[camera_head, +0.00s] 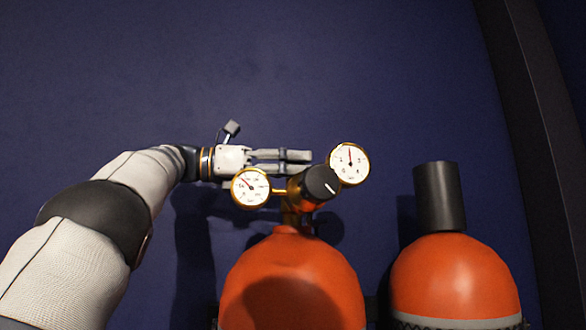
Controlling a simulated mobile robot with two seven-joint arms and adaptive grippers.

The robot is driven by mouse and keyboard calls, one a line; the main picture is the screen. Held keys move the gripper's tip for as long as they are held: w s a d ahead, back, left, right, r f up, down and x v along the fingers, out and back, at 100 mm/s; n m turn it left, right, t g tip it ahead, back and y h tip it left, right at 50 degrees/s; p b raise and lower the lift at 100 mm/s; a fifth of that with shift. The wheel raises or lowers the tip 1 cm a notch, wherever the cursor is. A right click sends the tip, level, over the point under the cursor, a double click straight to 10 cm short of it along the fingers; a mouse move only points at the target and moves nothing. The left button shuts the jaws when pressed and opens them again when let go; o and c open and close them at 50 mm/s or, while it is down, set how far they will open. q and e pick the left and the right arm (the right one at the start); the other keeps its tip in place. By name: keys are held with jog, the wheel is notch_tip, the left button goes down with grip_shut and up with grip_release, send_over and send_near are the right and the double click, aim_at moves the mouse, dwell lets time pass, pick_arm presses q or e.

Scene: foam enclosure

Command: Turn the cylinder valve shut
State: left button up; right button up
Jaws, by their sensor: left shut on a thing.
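An orange cylinder (292,278) stands upright at the bottom centre. Its brass valve assembly (291,217) carries a black knob (321,183) with a white mark and two round gauges, one on the left (250,188) and one at the upper right (348,163). My left gripper (302,163) reaches in from the left behind the left gauge, its fingers pointing right at the top of the valve assembly. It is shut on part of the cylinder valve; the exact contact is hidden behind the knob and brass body. My right gripper is not in view.
A second orange cylinder (455,275) with a black cap (439,196) stands to the right. A dark blue wall (250,60) lies behind, and a dark post (545,140) runs down the right side. The space above the gauges is clear.

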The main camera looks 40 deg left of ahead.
pick_arm(q)
jog(key=o, duration=1.2)
jog(key=v, duration=1.2)
jog(key=shift+d, duration=0.1)
